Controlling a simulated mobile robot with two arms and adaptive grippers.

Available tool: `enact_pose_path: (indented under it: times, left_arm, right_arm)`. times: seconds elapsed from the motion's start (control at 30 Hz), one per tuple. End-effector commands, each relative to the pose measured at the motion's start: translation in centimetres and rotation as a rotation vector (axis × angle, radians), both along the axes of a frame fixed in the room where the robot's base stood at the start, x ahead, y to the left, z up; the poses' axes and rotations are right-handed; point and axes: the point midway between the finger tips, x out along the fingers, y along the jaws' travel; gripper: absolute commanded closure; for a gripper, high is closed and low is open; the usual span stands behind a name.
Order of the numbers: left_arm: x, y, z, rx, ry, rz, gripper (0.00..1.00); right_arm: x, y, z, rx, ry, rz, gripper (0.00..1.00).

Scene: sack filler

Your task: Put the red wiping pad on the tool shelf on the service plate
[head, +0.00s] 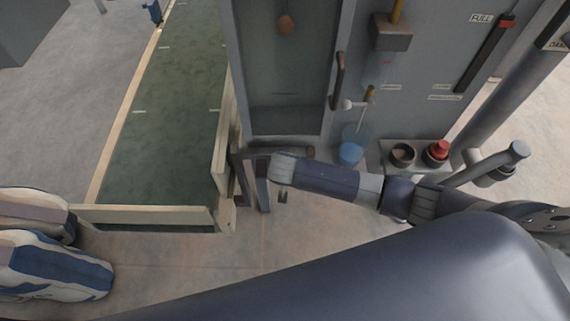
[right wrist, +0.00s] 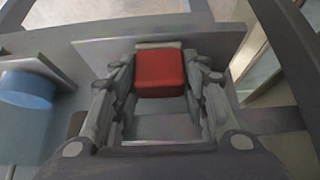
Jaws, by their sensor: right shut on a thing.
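The red wiping pad (right wrist: 160,73) is a small red block with a paler strip along its far edge. In the right wrist view my right gripper (right wrist: 160,85) is shut on it, with a finger on each side. A flat grey plate (right wrist: 220,40) shows around and behind the pad; I cannot tell whether the pad touches it. In the head view my right arm reaches left in front of the grey machine, and its gripper and the pad are hidden. I cannot tell for certain which surface is the service plate or the tool shelf. My left gripper is not in view.
A blue container (head: 351,153) stands right of my right wrist. A ledge (head: 388,166) carries a dark cup (head: 402,154) and a red-topped item (head: 437,150). The machine's door handle (head: 338,80) juts out above. A railed green belt (head: 160,120) and sacks (head: 55,268) are left.

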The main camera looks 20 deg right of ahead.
Motion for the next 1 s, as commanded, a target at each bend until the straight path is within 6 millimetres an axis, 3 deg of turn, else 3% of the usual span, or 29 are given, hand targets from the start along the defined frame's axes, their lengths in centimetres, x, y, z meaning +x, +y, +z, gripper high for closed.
enact_pose_path:
  times: [0.17, 0.2, 0.3, 0.73, 1.0]
  left_arm:
    - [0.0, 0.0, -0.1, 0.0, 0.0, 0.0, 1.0]
    - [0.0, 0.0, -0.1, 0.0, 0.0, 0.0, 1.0]
    - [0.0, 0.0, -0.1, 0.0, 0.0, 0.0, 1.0]
    - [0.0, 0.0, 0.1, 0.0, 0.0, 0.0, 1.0]
    - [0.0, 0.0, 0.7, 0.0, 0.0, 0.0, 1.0]
  right_arm:
    - [0.0, 0.0, -0.2, 0.0, 0.001, 0.0, 0.78]
    - [0.0, 0.0, -0.3, 0.0, 0.0, 0.0, 0.57]
    - [0.0, 0.0, -0.2, -0.001, 0.0, 0.001, 0.39]
    - [-0.3, 0.1, 0.4, 0.0, 0.001, 0.001, 0.39]
    - [-2.6, 0.9, 4.3, 0.003, 0.001, 0.003, 0.39]
